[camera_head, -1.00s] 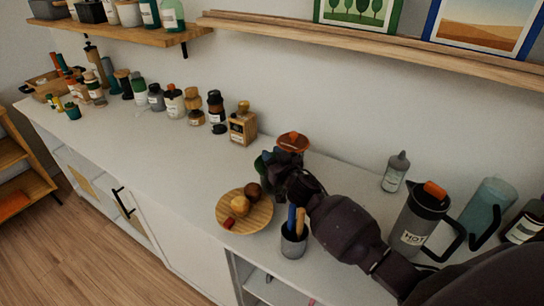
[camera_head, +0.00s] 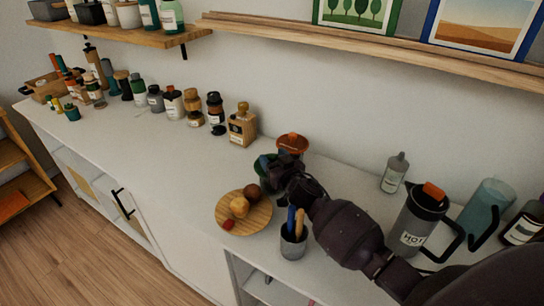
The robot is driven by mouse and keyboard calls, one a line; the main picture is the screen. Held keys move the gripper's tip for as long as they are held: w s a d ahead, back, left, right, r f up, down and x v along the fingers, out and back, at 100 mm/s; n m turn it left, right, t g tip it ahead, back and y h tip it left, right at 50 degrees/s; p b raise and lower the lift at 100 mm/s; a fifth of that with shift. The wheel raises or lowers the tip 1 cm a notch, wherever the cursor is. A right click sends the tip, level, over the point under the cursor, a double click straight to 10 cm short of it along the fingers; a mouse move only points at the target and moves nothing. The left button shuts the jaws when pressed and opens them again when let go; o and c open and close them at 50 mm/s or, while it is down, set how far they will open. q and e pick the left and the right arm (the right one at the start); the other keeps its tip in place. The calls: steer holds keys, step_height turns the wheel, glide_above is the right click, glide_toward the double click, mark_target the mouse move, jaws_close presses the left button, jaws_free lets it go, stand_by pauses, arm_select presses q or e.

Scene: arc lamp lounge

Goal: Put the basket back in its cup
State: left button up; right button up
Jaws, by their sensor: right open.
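My right gripper (camera_head: 274,166) reaches in from the right, low over the counter, and is open. Its dark body hides much of what lies around its fingers. A dark green cup (camera_head: 262,176) shows partly at the fingers, just behind the wooden plate. An orange-brown round vessel (camera_head: 293,142) stands behind the gripper, near the wall. I cannot make out the basket clearly; whether it is in a cup is hidden. My left gripper is not in view.
A round wooden plate (camera_head: 259,218) with fruit and a grey cup (camera_head: 293,245) of utensils stand in front of the gripper. A wooden-cased bottle (camera_head: 242,127) and several jars stand left. A grey bottle (camera_head: 394,172) and HOT jug (camera_head: 419,221) stand right. The counter's left-middle is clear.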

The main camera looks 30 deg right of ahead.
steer(key=s, duration=1.1)
steer(key=shift+w, duration=0.1)
